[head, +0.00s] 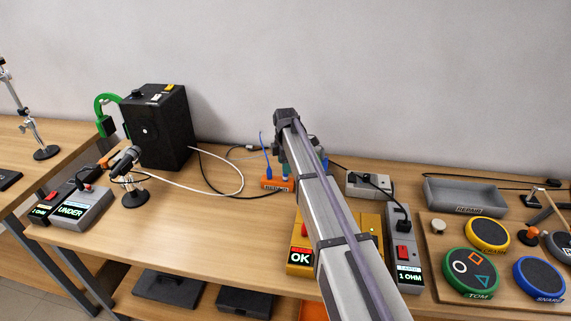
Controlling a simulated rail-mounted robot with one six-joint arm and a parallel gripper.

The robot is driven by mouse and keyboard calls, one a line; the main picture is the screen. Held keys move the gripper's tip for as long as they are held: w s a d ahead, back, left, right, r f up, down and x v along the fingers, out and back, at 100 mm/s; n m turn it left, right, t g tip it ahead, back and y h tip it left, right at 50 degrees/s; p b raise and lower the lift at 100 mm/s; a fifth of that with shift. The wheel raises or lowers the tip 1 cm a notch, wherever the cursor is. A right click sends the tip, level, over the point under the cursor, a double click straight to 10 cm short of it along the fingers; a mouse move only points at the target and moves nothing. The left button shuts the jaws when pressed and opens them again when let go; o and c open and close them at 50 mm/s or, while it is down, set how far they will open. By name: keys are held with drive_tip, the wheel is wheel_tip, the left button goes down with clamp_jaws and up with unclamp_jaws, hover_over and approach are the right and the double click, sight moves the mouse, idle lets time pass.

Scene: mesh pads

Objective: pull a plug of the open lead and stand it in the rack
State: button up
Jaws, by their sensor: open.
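An orange block (274,184), likely the rack, sits on the bench left of my arm; its label is too small to read. A blue plug with a blue cable (268,168) stands upright at it, and a teal piece (285,168) shows beside it, partly behind my arm. A black plug and cable (372,180) lie at a pale box (356,188). My gripper is hidden behind my arm.
A black speaker (165,128) stands at the left with white and black cables looping right. A grey tester (82,208) reads UNDER, near a small microphone (127,160). A grey tray (462,195) and round coloured pads (470,267) occupy the right.

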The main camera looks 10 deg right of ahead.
wheel_tip(320, 180, up, 6)
drive_tip(key=p, duration=0.4)
drive_tip(key=shift+r, duration=0.25)
drive_tip(key=shift+f, duration=0.1)
